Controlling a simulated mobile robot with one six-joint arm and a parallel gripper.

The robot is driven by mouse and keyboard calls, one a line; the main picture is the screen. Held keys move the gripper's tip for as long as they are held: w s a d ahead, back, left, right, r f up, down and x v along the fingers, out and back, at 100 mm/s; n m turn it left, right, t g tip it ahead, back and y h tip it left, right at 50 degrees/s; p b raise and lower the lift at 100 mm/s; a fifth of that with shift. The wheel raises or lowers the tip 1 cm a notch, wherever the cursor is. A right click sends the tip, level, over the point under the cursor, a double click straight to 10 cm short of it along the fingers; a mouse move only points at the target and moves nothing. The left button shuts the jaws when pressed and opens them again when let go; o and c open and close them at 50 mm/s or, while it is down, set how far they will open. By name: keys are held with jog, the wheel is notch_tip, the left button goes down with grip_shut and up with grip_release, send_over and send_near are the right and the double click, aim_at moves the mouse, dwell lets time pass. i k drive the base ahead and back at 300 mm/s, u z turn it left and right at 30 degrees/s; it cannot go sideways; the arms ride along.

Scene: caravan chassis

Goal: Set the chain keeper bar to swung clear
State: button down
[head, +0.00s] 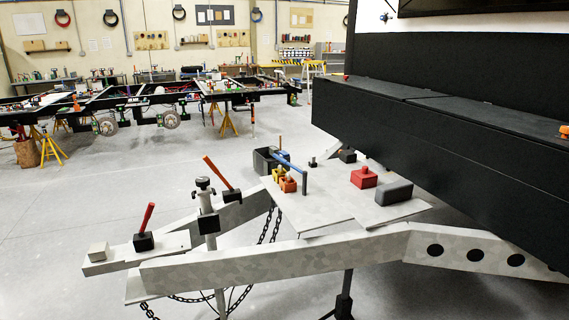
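A galvanised A-shaped drawbar (273,266) stands in the foreground. Dark chains (268,228) hang beneath and between its rails. I cannot tell for certain which part is the chain keeper bar. A blue bar (289,161) lies slanted above the flat plate (325,214), its right end by a dark upright. Two red levers on black blocks stand further left: one (148,217) on the coupling end, tilted right, and one (215,172) on the far rail, tilted left. My gripper is not in view.
A jockey wheel post (208,215) rises between the levers. The plate carries a black bin (265,161), orange blocks (288,184), a red block (364,178) and a grey block (394,192). A long black box (445,145) overhangs the right. Open floor (120,185) lies left.

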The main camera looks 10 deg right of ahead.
aim_at(289, 164)
jog(key=i, duration=0.9)
jog(key=z, duration=0.05)
